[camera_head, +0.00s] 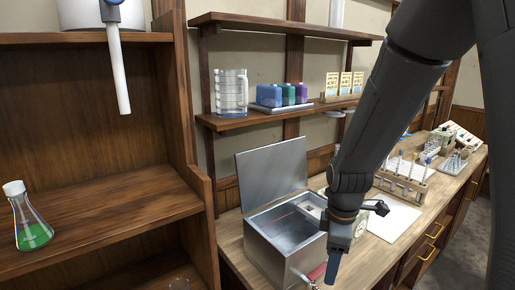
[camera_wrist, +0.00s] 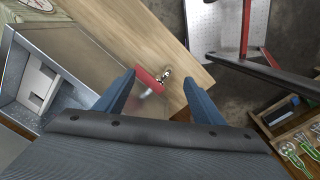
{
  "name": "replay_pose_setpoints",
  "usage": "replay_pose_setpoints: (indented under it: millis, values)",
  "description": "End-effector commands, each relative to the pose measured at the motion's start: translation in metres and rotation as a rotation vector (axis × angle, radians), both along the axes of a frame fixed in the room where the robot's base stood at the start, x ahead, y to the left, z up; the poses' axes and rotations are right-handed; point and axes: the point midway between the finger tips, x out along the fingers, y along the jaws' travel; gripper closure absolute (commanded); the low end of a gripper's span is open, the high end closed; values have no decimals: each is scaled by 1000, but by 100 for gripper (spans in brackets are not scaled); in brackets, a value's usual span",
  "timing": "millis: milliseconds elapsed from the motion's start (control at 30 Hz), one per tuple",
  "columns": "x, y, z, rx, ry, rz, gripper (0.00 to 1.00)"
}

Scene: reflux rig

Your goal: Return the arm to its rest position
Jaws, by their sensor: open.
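My gripper (camera_head: 333,268) points down at the front of an open metal box (camera_head: 262,250), close to a red-handled tap (camera_head: 316,272). The arm comes down from the upper right. In the wrist view my gripper (camera_wrist: 158,82) has its two blue fingers apart. The red handle (camera_wrist: 149,79) shows between the fingertips, with a shiny metal fitting beside it. I cannot tell whether a finger touches the handle. The box lid (camera_head: 271,175) stands raised at the back.
A wooden shelf holds a flask of green liquid (camera_head: 28,215) at left. A jug (camera_head: 231,92) and colored bottles (camera_head: 283,94) stand on the wall shelf. A test tube rack (camera_head: 403,180) sits on the bench to the right. The floor (camera_head: 465,240) is clear at far right.

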Motion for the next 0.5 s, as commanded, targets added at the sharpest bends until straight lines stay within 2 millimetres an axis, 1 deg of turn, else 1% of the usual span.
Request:
replay_pose_setpoints:
  millis: [100,300,400,500]
  values:
    - [-15,-1,-3,18,-17,-271,38]
    - [-42,-3,-8,60,-41,-748,38]
    - [-54,-3,-10,81,-48,-949,38]
    - [-62,-4,-12,98,-54,-1100,38]
